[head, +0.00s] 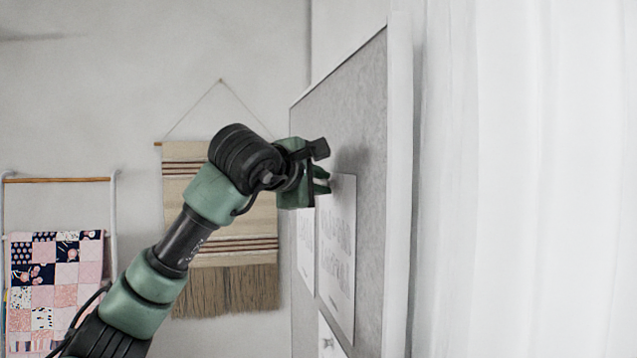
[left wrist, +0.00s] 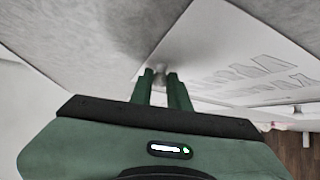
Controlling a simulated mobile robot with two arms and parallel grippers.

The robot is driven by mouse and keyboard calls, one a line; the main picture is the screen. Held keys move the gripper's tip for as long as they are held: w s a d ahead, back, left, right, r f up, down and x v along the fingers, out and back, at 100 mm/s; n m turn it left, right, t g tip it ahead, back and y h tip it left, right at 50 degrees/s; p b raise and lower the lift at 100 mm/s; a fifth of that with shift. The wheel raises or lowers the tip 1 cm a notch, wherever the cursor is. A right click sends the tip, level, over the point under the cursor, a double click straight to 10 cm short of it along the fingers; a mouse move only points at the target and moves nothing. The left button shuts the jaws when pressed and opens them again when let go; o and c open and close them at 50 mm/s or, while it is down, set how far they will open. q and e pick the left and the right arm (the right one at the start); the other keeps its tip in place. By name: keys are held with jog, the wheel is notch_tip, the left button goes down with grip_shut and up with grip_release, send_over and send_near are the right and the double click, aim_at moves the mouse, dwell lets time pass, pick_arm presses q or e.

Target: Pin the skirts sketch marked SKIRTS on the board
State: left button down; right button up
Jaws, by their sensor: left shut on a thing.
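A white sheet with rows of grey drawings (head: 338,250) is at the grey pinboard (head: 362,110), its face near-parallel to it. I cannot read a SKIRTS mark on it. The sheet also shows in the left wrist view (left wrist: 240,60), with large grey shapes. My left gripper (head: 325,181) is at the sheet's top edge, close to the board. In the left wrist view its fingers (left wrist: 162,86) are shut on a small pale pin-like thing (left wrist: 161,73) at the sheet's corner. Whether the pin touches the board is unclear. My right gripper is not in view.
Another white sheet (head: 305,240) is on the board to the left, and one more (head: 328,341) lower down. A white curtain (head: 530,180) fills the right side. A woven hanging (head: 240,255) and a patchwork quilt (head: 55,280) on a rack are at the left.

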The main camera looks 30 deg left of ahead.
pick_arm(q)
jog(key=c, duration=1.5)
grip_release()
jog(key=shift+o, duration=1.1)
jog(key=shift+w+d, duration=0.15)
jog(key=shift+s, duration=0.35)
jog(key=b+v, duration=0.3)
jog(key=v, duration=0.4)
jog(key=shift+b, duration=0.35)
